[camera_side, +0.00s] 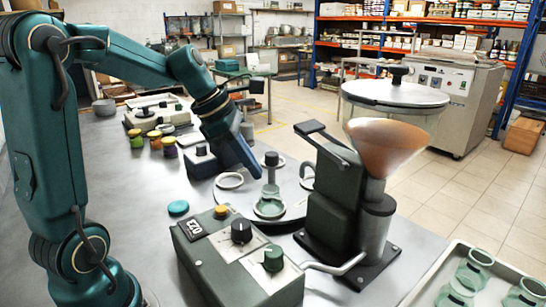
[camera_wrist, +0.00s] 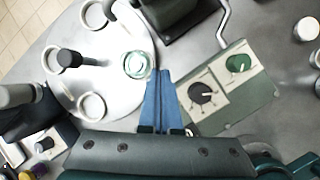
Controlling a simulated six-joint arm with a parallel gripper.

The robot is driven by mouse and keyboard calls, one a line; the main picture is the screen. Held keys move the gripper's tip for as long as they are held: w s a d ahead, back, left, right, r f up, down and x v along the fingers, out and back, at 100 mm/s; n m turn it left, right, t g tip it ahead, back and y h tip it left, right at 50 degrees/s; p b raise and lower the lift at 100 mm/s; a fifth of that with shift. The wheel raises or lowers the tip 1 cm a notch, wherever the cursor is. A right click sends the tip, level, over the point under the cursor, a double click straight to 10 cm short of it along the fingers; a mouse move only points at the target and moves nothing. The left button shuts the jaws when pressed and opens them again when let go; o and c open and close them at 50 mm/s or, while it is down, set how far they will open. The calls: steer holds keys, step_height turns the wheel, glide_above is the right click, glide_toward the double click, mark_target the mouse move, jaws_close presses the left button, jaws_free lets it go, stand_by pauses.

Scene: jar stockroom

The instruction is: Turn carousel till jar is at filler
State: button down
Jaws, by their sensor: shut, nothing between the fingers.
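The carousel is a round pale plate (camera_wrist: 112,88) with ring-shaped holders around a black-topped centre knob (camera_wrist: 68,58). A greenish glass jar (camera_wrist: 135,64) sits in the holder on the plate's right side in the wrist view; in the side view the jar (camera_side: 269,207) is at the plate's front. The filler, a dark green stand (camera_side: 335,190) with a copper funnel (camera_side: 388,150), stands to the right of the carousel. The filler (camera_wrist: 172,14) is partly cut off in the wrist view. My gripper (camera_side: 251,168) has blue fingers, shut and empty, above the plate; its fingertips (camera_wrist: 159,72) appear just right of the jar.
A green control box (camera_side: 225,262) with black and green knobs stands in front of the carousel. A teal lid (camera_side: 178,208) lies left of it. A tray (camera_side: 420,290) of several green jars is at right. Small coloured jars (camera_side: 154,140) and a scale-like device stand behind left.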

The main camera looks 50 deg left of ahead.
mark_target(253, 215)
steer(key=a+f+n, duration=0.1)
steer(key=a, duration=0.1)
steer(key=s+a+f+n, duration=0.1)
steer(key=a, duration=0.2)
steer(key=s+a+f+n+g, duration=0.1)
steer(key=a+f, duration=0.1)
steer(key=shift+s+a+f, duration=0.1)
steer(key=shift+a, duration=0.05)
steer(key=x, duration=0.9)
steer(key=shift+f, duration=0.35)
steer(key=shift+n, duration=0.3)
steer(key=shift+w+d, duration=0.3)
steer(key=shift+d, duration=0.05)
